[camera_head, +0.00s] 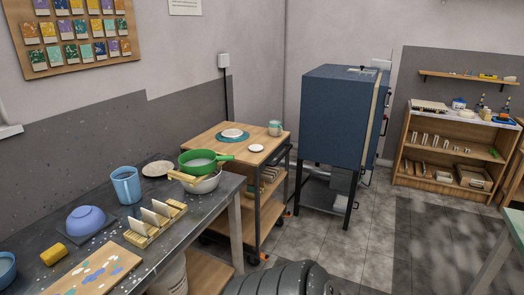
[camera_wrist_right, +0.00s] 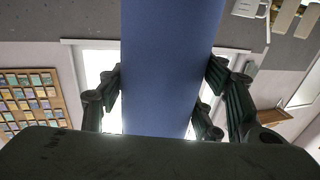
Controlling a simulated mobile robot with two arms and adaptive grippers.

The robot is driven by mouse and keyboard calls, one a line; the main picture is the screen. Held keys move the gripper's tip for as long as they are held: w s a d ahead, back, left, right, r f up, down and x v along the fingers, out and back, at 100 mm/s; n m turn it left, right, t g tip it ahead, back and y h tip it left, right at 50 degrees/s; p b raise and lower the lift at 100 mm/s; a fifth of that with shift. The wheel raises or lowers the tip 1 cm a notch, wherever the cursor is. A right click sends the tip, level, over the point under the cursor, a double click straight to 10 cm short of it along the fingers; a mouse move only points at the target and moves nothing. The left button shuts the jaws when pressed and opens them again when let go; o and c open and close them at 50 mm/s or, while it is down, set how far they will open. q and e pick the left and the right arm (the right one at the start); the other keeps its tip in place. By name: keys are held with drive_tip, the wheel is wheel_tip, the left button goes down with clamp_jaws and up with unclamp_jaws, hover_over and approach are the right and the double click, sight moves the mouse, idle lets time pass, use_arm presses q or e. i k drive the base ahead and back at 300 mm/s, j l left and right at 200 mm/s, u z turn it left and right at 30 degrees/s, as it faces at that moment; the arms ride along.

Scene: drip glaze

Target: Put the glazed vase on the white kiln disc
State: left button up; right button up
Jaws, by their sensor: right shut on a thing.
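In the right wrist view my right gripper (camera_wrist_right: 163,88) is shut on a smooth, plain blue body (camera_wrist_right: 172,40), its finger pads against both sides. I take it for the glazed vase; its ends are out of view or hidden by the gripper. The head view shows neither it nor either gripper. Two white discs are on the wooden-topped cart in the head view: one (camera_head: 256,148) on bare wood near the front edge, one (camera_head: 232,133) on a round teal mat. I cannot tell for certain which is the kiln disc.
A pale teal cup (camera_head: 275,128) stands at the cart's back right corner. The dark bench (camera_head: 205,217) at left holds a blue jug (camera_head: 126,186), a green sieve (camera_head: 203,159) over a pale bowl, and a tile rack (camera_head: 157,222). A blue kiln (camera_head: 338,116) stands right of the cart.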

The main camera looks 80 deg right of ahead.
sight(257, 146)
drive_tip(key=k+l+z, duration=0.1)
drive_tip(key=z, duration=1.05)
drive_tip(key=i+l, duration=0.3)
drive_tip(key=l, duration=0.2)
drive_tip(key=i+l, duration=0.3)
drive_tip(key=l, duration=0.2)
drive_tip(key=i+l, duration=0.35)
drive_tip(key=l, duration=0.15)
drive_tip(key=i+l+z, duration=0.1)
drive_tip(key=i+l, duration=0.2)
drive_tip(key=l, duration=0.15)
drive_tip(key=i+l, duration=0.3)
drive_tip(key=l, duration=0.2)
